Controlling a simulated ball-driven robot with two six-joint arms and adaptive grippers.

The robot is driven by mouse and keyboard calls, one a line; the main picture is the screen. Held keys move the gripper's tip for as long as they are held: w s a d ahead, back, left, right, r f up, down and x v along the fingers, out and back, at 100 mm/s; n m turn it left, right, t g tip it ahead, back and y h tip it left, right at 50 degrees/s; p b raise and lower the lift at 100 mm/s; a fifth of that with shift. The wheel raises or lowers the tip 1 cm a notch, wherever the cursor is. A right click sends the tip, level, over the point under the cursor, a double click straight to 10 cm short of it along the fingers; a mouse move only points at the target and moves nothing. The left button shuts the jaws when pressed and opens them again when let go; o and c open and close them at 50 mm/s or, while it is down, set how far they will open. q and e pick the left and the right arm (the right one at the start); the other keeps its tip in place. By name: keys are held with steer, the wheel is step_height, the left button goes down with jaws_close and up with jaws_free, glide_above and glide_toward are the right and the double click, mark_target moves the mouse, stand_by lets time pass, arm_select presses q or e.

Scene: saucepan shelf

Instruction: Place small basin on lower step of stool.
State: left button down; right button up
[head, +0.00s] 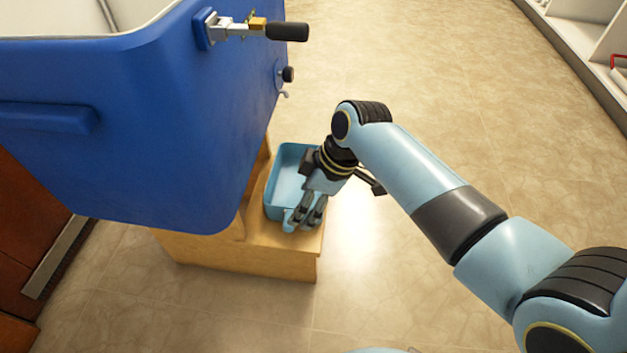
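The small light-blue basin (289,180) sits on the lower step of the wooden stool (245,256), at the step's right part. The basin looks upright and roughly level. My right gripper (306,222) is over the basin's near right corner, with its fingers pointing down towards the rim. The fingers and wrist hide that corner and part of the right side. I cannot tell whether the fingers grip the rim or only rest beside it. My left gripper is not in view.
A large blue tub (165,120) stands above the stool and hides most of its upper part. A valve with a black handle (287,32) juts from the tub's right side. A white shelf (590,35) is at top right. The tiled floor (450,110) between is clear.

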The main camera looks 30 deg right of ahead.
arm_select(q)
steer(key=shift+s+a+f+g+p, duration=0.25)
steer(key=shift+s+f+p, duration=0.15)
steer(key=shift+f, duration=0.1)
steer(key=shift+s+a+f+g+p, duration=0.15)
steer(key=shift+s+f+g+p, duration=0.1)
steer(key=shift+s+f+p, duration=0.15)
arm_select(e)
steer(key=s+d+r+m+h, duration=0.1)
steer(key=s+d+r+m, duration=0.2)
steer(key=s, duration=0.5)
steer(key=s+d+r+m+h, duration=0.1)
steer(key=s+d+r+m, duration=0.2)
steer(key=s, duration=0.5)
steer(key=s+d+r+m+h, duration=0.1)
steer(key=s+d+r+m, duration=0.2)
steer(key=s, duration=0.5)
steer(key=shift+s+d+r+m+h, duration=0.3)
steer(key=shift+d+m+h, duration=0.15)
steer(key=shift+m, duration=0.25)
